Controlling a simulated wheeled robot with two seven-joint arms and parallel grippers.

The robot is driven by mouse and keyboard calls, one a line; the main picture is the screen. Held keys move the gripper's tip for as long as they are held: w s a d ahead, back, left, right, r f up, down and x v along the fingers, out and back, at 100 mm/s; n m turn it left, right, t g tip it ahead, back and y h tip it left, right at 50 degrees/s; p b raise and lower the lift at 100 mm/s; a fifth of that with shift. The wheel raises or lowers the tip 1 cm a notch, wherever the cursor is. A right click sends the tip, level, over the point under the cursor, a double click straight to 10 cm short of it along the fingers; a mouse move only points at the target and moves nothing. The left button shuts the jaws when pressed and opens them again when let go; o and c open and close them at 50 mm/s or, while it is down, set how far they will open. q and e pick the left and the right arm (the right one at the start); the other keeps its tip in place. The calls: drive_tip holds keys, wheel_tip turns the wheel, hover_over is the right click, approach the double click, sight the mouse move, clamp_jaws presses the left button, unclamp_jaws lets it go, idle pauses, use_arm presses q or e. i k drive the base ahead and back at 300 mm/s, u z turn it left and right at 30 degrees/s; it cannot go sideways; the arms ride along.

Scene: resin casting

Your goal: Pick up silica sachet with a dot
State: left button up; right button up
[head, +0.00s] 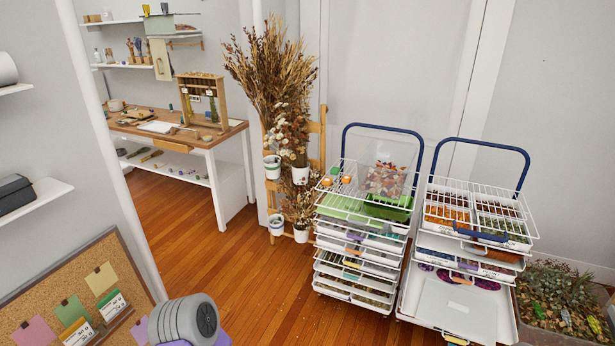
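I cannot make out a silica sachet with a dot anywhere in the head view. Small items on the far workbench and in the drawers of the trolleys are too small to tell apart. Neither gripper shows in this view. A grey rounded part at the bottom left looks like a link of my own arm.
Two white drawer trolleys, left (357,262) and right (458,300), stand ahead with wire baskets on top. A workbench (170,135) is at the back left. A plant tub (560,337) is at right, a cork board (60,285) at left. Wood floor (240,270) is clear between.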

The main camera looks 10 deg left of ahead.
sight(346, 179)
drive_tip(key=u, duration=1.05)
drive_tip(key=i, duration=1.1)
drive_tip(key=u, duration=0.35)
drive_tip(key=i, duration=1.1)
drive_tip(key=z, duration=0.7)
